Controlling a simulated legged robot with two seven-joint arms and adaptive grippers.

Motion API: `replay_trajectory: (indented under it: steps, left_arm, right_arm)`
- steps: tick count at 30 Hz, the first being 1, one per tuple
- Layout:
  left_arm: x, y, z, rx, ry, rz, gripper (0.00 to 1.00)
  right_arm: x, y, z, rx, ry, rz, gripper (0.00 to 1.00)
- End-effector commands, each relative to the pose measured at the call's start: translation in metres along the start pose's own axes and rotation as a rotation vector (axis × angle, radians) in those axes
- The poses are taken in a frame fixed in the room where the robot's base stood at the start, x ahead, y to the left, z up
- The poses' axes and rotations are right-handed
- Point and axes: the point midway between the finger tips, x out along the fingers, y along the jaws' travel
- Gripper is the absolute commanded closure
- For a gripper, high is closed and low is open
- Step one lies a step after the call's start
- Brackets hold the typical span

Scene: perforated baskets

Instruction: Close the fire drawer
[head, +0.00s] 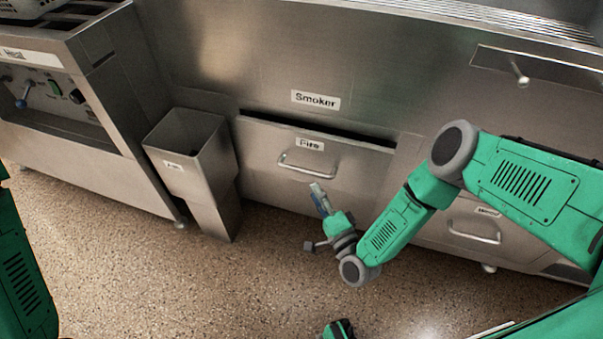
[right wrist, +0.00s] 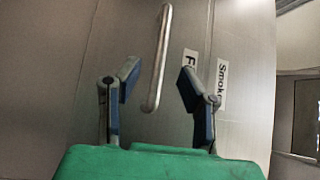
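The fire drawer (head: 258,150) is in the steel smoker front, below the "Smoker" label. A dark gap along its top edge shows that it stands slightly open. Its bar handle (head: 308,163) is under the "Fire" label. My right gripper (head: 318,194) is just below and in front of this handle. In the right wrist view, my right gripper (right wrist: 158,84) has its two fingers apart with nothing between them. The handle (right wrist: 160,60) lies beyond the fingers, and they appear clear of it. My left gripper cannot be made out; only green arm parts show at the left edge.
A narrow open steel bin (head: 190,165) stands left of the drawer. A steel unit with knobs (head: 75,95) is further left. Another handled drawer (head: 474,232) is to the right, partly behind my right arm. The speckled floor (head: 200,285) in front is clear.

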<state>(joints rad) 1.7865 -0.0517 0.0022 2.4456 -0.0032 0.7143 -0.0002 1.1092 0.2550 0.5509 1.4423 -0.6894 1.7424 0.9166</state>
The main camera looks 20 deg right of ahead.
Motion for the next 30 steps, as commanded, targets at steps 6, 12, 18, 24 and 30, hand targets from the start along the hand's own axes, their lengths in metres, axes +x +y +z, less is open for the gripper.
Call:
replay_trajectory:
  steps: [6,12,18,24,30]
  left_arm:
    - [0.015,0.001,-0.001,-0.002,-0.001,-0.001,1.0]
    - [0.021,0.001,-0.001,-0.002,-0.001,-0.001,1.0]
    - [0.023,0.001,-0.001,-0.002,-0.002,-0.001,1.0]
    - [0.022,0.001,-0.001,-0.002,-0.002,-0.001,1.0]
    - [0.022,0.001,-0.001,-0.002,-0.002,-0.001,1.0]
  right_arm:
    - [0.045,0.002,0.0,0.0,0.001,-0.002,0.66]
    - [0.07,0.002,-0.001,0.002,0.0,0.0,0.66]
    - [0.078,0.001,0.0,0.001,0.0,0.001,0.66]
    - [0.078,0.0,0.001,0.0,-0.001,0.001,0.66]
    - [0.078,0.001,0.0,0.001,-0.001,0.002,1.0]
